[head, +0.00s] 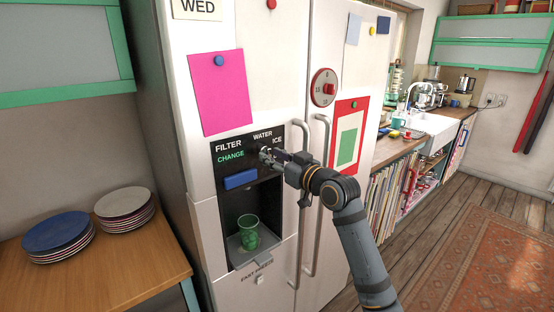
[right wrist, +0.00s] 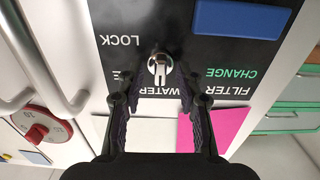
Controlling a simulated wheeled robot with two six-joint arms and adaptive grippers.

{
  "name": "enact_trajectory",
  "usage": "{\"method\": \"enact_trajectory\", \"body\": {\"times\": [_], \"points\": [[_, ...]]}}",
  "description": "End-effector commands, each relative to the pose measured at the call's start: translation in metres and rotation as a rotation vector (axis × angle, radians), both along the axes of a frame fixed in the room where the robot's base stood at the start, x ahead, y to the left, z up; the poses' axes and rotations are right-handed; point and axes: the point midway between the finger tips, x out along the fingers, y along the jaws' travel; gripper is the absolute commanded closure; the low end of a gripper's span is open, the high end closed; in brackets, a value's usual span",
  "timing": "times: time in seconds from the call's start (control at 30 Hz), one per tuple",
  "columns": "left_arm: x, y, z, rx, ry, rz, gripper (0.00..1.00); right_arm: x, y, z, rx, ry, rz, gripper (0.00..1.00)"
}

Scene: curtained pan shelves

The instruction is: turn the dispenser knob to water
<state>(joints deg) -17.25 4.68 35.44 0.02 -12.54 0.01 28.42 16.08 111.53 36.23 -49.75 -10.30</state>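The dispenser knob (head: 264,150) is a small silver knob on the black panel (head: 222,165) of the white fridge. The right wrist view shows it upside down: the knob (right wrist: 160,68) has a bar running up and down, with the WATER label below and LOCK at upper left. The ICE label is partly hidden by a finger. I cannot tell which end of the bar points. My right gripper (head: 271,156) is at the panel; in the wrist view its fingers (right wrist: 153,78) are apart, one either side of the knob, with visible gaps. My left gripper is not in view.
A green glass (head: 248,232) stands in the dispenser recess below a blue bar (head: 240,179). Fridge door handles (head: 310,200) are close beside my right arm. A red dial (head: 323,87) is above right. Plates (head: 58,238) sit on the wooden counter at left.

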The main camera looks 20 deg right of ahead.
Motion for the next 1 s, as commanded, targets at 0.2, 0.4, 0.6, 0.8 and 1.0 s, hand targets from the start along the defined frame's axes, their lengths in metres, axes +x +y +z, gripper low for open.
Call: {"method": "enact_trajectory", "body": {"times": [0.2, 0.4, 0.6, 0.8, 1.0], "points": [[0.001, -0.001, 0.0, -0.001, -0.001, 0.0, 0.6, -0.035, -0.014, -0.001, -0.011, 0.0, -0.003, 0.64], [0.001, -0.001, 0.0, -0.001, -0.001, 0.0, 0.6, -0.059, -0.023, -0.001, -0.009, 0.0, -0.003, 0.64], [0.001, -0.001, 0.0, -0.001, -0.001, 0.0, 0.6, -0.067, -0.024, 0.0, -0.003, 0.0, 0.001, 0.64], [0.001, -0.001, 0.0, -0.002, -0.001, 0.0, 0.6, -0.067, -0.024, 0.0, -0.002, -0.001, 0.002, 0.64], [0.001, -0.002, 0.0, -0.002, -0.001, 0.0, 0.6, -0.067, -0.024, 0.0, -0.002, -0.001, 0.001, 0.64]]}}
